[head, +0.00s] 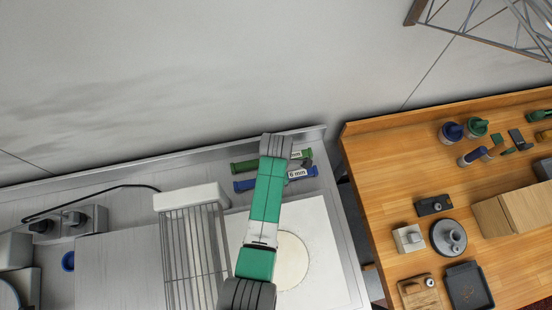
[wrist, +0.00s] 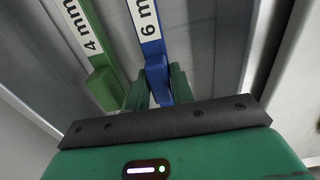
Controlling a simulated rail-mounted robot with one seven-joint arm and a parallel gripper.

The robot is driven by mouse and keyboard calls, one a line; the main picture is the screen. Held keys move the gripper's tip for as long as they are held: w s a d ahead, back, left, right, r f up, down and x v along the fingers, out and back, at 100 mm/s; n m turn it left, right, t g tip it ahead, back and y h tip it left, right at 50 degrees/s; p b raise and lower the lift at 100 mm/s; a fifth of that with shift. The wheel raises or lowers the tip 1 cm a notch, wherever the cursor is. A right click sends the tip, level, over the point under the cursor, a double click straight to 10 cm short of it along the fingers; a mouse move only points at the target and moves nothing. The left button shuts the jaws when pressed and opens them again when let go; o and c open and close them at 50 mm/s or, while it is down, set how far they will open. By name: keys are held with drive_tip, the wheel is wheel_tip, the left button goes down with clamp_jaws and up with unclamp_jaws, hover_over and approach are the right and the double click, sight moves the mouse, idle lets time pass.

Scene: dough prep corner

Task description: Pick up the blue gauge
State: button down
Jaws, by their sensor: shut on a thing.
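The blue gauge (head: 245,185) lies on the metal counter near the wall, with a white "6 mm" label. In the wrist view the blue gauge (wrist: 155,60) runs up and away from me. My gripper (wrist: 158,80) has its green fingers on either side of the blue gauge's near end and is shut on it. In the head view my arm hides the gauge's middle. I cannot tell whether the gauge is lifted off the counter.
A green gauge (head: 243,167) marked "4 mm" (wrist: 104,85) lies just beside the blue one, toward the wall. A white board (head: 325,240) with a round dough sheet (head: 292,262) and a wire rack (head: 195,250) are nearby. A wooden table (head: 385,165) stands to the right.

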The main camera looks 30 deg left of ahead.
wheel_tip(320, 180, up, 10)
drive_tip(key=shift+r+p, duration=0.1)
drive_tip(key=shift+p, duration=0.3)
